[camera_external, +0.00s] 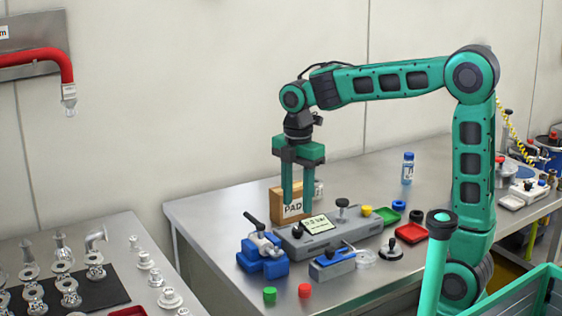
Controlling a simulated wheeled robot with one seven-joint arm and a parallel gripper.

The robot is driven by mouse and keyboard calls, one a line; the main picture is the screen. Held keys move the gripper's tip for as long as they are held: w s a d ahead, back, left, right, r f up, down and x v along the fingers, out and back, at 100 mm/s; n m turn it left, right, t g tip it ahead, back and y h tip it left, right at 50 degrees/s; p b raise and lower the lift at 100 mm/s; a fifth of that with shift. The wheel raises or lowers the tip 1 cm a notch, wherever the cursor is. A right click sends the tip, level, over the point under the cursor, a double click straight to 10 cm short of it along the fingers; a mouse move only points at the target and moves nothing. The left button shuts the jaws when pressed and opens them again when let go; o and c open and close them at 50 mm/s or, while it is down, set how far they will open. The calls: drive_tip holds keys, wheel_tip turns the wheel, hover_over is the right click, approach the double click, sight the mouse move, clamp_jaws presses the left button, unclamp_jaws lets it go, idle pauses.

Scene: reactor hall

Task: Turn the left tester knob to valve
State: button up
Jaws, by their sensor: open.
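The grey tester (355,229) lies on the metal bench, with a tilted display (317,225) on top. A small dark part, likely the left knob (297,232), shows at its left end; its setting is too small to read. A dark knob on a stem (342,204) stands toward the right end. My gripper (297,208) points straight down, open and empty. Its fingers hang over the left half of the tester, in front of the box marked PAD in this view. I cannot tell whether the fingertips touch anything.
A blue clamp with a black handle (262,255) stands left of the tester, and a blue-grey block (332,264) in front. The PAD box (277,204) is behind. A blue-capped bottle (407,168) stands farther back.

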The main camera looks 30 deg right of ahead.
sight(297, 229)
wheel_tip(297, 229, down, 7)
drive_tip(key=shift+f, duration=0.15)
idle(0.4)
clamp_jaws()
